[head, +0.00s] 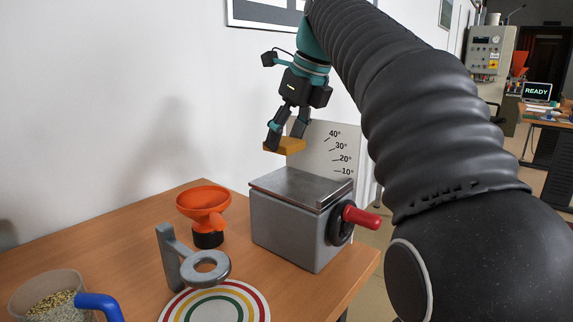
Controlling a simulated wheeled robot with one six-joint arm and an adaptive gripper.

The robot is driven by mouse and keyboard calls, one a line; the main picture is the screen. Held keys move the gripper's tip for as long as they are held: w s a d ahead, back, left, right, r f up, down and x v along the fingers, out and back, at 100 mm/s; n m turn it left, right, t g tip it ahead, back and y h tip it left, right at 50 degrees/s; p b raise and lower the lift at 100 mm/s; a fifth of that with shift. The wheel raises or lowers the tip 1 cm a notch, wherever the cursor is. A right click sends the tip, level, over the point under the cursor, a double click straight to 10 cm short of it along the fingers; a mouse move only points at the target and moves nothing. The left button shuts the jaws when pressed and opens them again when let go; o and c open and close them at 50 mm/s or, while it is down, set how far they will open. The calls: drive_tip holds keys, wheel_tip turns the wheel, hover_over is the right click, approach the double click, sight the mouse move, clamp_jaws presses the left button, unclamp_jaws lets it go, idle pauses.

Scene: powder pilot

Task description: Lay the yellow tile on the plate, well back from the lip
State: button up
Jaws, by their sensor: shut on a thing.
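The yellow tile (290,146) is between the fingers of my gripper (284,143), which is shut on it. My gripper points down and holds the tile in the air, above the back left part of the plate in this view. The plate (305,186) is the flat metal top of a grey box (285,231) on the table. A thin lip (335,195) runs along its right edge. The tile is apart from the plate.
An angle scale board (325,150) stands behind the box, and a red-handled crank (361,217) sticks out at its right. An orange funnel (204,203), a grey ring stand (170,255), a ringed disc (215,307) and a tub of grains (48,297) stand left and front.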

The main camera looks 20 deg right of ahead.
sight(287, 180)
drive_tip(key=shift+f+b, duration=0.6)
drive_tip(key=shift+f, duration=2.3)
drive_tip(key=shift+f, duration=0.1)
drive_tip(key=o, duration=1.2)
drive_tip(key=p+v, duration=0.1)
drive_tip(key=v, duration=1.1)
